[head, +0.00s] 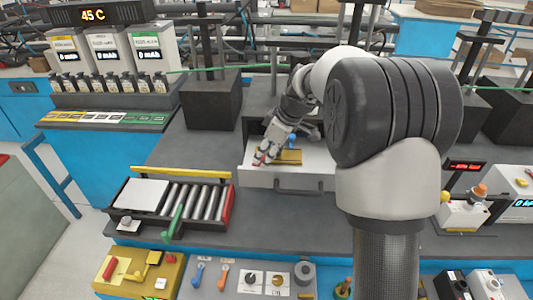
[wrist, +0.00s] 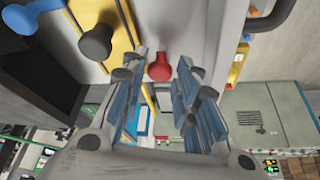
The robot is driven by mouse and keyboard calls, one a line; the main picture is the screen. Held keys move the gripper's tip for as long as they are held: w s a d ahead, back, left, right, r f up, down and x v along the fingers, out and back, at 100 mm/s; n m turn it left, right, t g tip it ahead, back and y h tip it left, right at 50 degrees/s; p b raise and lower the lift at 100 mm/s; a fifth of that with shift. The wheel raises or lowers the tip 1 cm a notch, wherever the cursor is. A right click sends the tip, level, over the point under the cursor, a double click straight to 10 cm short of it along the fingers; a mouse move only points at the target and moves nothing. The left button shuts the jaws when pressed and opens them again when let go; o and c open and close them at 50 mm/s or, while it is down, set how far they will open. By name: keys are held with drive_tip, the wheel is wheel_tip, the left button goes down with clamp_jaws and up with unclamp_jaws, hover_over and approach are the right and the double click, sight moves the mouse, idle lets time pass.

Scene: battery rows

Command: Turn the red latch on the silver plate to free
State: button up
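A red round-ended latch (wrist: 160,68) stands at the edge of a pale silver-grey plate (wrist: 205,22) in the wrist view. My gripper (wrist: 158,88) is open, with one finger on each side of the red latch and visible gaps; I cannot tell whether either finger touches it. In the head view my gripper (head: 264,156) reaches down over the left part of a pulled-out pale drawer (head: 258,180). The red latch there is largely hidden by the fingers. The latch's pivot and turn angle are not clear.
A yellow plate (wrist: 117,28) with a dark grey knob (wrist: 95,42) and a blue knob (wrist: 18,18) lies beside the red latch. A dark handle (wrist: 270,18) is at right. A roller tray (head: 190,202) and a control panel (head: 230,282) stand in front.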

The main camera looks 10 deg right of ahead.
drive_tip(key=shift+o, duration=1.2)
drive_tip(key=v, duration=1.2)
drive_tip(key=shift+s+r, duration=0.1)
drive_tip(key=s+a+m+t+h+b, duration=0.1)
drive_tip(key=s+a+m, duration=0.15)
drive_tip(key=s, duration=0.85)
drive_tip(key=s+a+m+h+b, duration=0.15)
drive_tip(key=s+m, duration=0.25)
drive_tip(key=s, duration=0.8)
drive_tip(key=s+f+m, duration=0.3)
drive_tip(key=s+f, duration=0.3)
drive_tip(key=s, duration=0.3)
drive_tip(key=shift+s+f+t+h, duration=0.15)
drive_tip(key=shift+f+t+h, duration=0.05)
drive_tip(key=shift+t+h, duration=0.25)
